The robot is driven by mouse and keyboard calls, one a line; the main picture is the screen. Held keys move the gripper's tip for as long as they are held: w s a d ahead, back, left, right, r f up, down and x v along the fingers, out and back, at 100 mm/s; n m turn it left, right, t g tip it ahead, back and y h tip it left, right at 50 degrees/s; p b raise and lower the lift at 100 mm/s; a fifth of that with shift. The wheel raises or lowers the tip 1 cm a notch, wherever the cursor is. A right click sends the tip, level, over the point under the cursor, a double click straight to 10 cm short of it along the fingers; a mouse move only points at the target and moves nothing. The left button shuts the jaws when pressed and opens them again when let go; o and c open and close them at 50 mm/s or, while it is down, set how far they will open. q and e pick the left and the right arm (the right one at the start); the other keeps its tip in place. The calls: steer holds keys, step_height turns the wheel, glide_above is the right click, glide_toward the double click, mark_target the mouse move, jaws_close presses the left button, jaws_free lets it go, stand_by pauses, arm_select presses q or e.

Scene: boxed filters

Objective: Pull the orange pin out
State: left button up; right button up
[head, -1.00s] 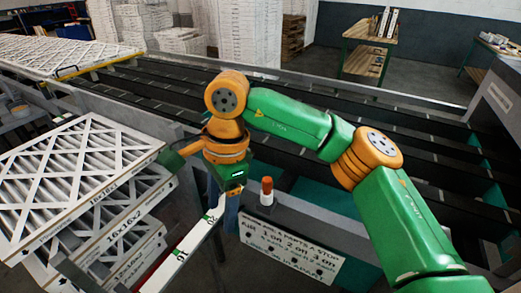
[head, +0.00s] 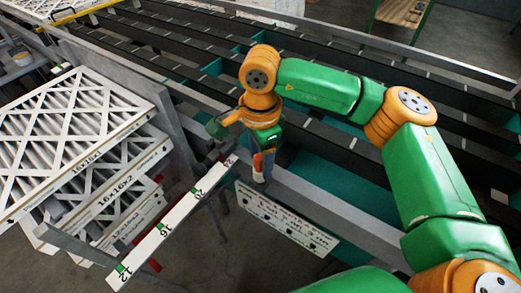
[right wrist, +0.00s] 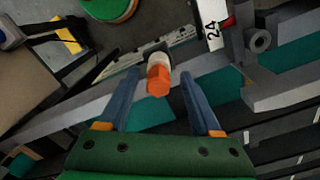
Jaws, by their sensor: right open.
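The orange pin (right wrist: 158,82) has an orange head and a white collar below it. In the right wrist view it stands between the two blue fingers of my right gripper (right wrist: 159,76), with a gap on each side. In the head view the pin (head: 257,161) shows as a small orange patch at the rail's edge, partly hidden by the fingers. My right gripper (head: 264,167) is open, pointing down around the pin and not visibly gripping it. What the pin sits in is mostly hidden. My left gripper is not in view.
A white printed sign (head: 285,222) hangs on the rail beside the pin. A white ruler-like bar with numbers (head: 170,228) slopes up to the left of it. Stacked boxed filters (head: 75,140) stand at the left. Dark conveyor rails (head: 180,60) run behind.

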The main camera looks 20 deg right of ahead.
mark_target(259, 157)
steer(key=shift+s+a+r, duration=0.15)
steer(key=shift+s+a, duration=0.05)
steer(key=shift+a, duration=0.05)
steer(key=c, duration=0.5)
jaws_close()
steer(key=shift+r, duration=0.15)
steer(key=shift+r+p, duration=1.35)
steer(key=shift+r, duration=0.4)
steer(key=shift+r+p, duration=0.9)
steer(key=shift+r, duration=0.4)
step_height(259, 157, up, 9)
steer(key=p, duration=0.6)
steer(key=shift+p, duration=0.35)
